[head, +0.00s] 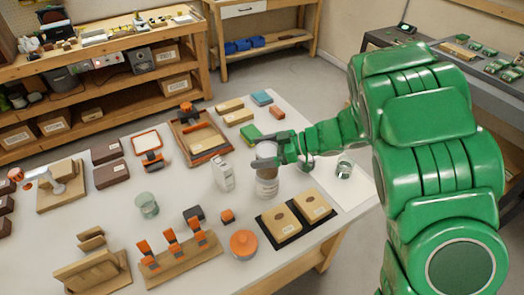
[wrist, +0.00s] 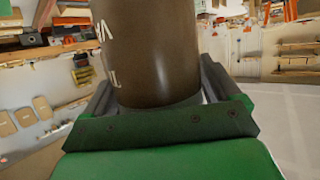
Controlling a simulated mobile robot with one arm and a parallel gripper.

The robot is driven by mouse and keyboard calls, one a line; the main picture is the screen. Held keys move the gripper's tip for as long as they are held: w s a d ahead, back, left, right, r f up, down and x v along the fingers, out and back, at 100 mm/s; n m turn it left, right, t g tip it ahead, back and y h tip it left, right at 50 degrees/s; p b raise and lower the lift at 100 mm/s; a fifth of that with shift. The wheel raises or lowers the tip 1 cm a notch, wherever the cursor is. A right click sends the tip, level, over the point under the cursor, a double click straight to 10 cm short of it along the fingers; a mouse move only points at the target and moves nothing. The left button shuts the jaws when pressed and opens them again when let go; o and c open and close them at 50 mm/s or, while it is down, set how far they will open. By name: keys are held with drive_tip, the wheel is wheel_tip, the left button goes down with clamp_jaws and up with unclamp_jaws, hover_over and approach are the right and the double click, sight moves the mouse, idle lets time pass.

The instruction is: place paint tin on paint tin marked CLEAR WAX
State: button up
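A brown paint tin (wrist: 150,50) with pale lettering fills the middle of the wrist view, between the two fingers of my gripper (wrist: 158,100). My gripper (head: 268,150) also shows in the head view, closed around this brown tin (head: 266,151). Directly below it stands a pale grey tin (head: 267,187), upright on the white table. The brown tin appears at or just above the grey tin's top; I cannot tell whether they touch. The writing on the grey tin cannot be read, and its top is hidden.
A white bottle-like container (head: 222,173) stands close left of the tins. A black tray with two wooden blocks (head: 296,219) lies in front to the right.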

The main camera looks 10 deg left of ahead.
drive_tip(key=shift+o, duration=0.6)
drive_tip(key=shift+r, duration=0.1)
drive_tip(key=shift+d+r, duration=0.1)
drive_tip(key=v, duration=1.1)
drive_tip(key=shift+d, duration=0.35)
